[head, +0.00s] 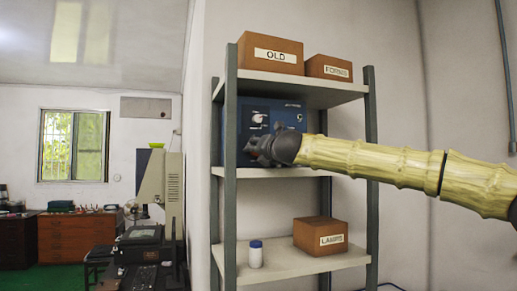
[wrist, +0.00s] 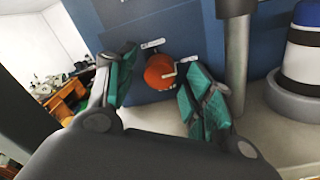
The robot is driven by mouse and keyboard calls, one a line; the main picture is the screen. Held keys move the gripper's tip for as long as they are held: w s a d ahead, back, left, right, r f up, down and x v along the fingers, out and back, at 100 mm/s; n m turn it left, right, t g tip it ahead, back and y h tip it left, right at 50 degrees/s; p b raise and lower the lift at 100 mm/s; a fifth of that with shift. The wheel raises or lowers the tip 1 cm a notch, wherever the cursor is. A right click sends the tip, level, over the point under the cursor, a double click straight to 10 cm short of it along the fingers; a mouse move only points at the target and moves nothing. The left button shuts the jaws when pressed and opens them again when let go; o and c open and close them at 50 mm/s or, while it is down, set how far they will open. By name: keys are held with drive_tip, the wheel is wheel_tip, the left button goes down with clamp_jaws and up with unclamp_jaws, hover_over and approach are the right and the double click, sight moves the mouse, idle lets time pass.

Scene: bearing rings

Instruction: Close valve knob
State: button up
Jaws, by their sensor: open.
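The valve knob (wrist: 159,72) is round and orange-red, on the front of a blue panel (wrist: 182,30), in the wrist view. Small pale labels or tabs sit beside it. My gripper (wrist: 163,62) is open, its green-padded fingers on the left and right of the knob. I cannot tell whether either finger touches it. In the head view my gripper (head: 257,148) is in front of the lower left of a blue box (head: 288,108) on the middle shelf. The knob is not visible there and seems hidden by the gripper.
A grey rack post (head: 230,170) stands just left of my gripper. Boxes marked OLD (head: 270,54) and FORBES (head: 329,67) are on top. A white bottle (head: 255,254) and a LAMPS box (head: 320,236) are below. A banded cylinder (wrist: 301,50) stands right in the wrist view.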

drive_tip(key=shift+w, duration=0.2)
drive_tip(key=c, duration=1)
drive_tip(key=shift+c, duration=0.2)
